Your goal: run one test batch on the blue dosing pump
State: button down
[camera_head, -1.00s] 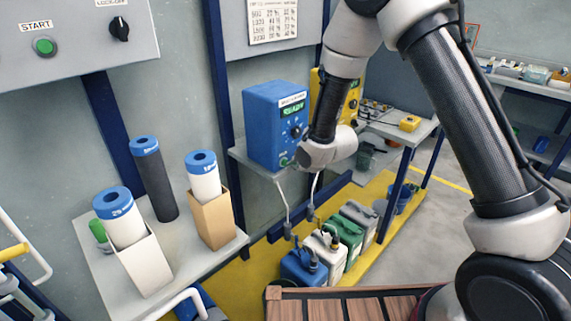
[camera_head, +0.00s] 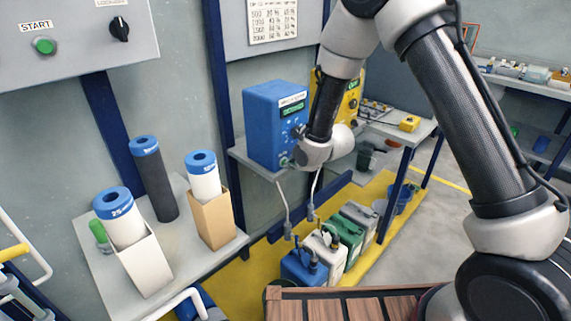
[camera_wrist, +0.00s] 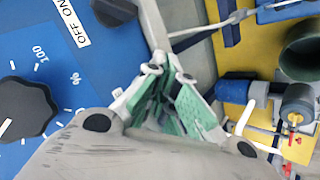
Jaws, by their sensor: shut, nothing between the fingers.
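The blue dosing pump (camera_head: 268,128) stands on a grey shelf against the wall. Its front has a white label, a small display with green lettering (camera_head: 292,110) too small to read surely, and a black knob. In the wrist view its blue panel (camera_wrist: 40,55) fills the left side, with a black percent dial (camera_wrist: 24,110), an OFF ON label (camera_wrist: 72,22) and a dark knob (camera_wrist: 115,10) at the top edge. My gripper (camera_wrist: 166,82), with green finger pads, is shut and empty, close to the panel. In the head view its fingers are mostly hidden beside the pump's lower front.
A yellow pump (camera_head: 350,97) stands right of the blue one, partly behind my arm. Hoses run down to several canisters, including a blue one (camera_head: 302,268), on a yellow platform. A side table (camera_head: 105,262) holds cylinders at left. A panel with a green START button (camera_head: 43,46) hangs above.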

jog(key=shift+s+d, duration=0.65)
jog(key=shift+s+d, duration=1.75)
jog(key=shift+d, duration=0.05)
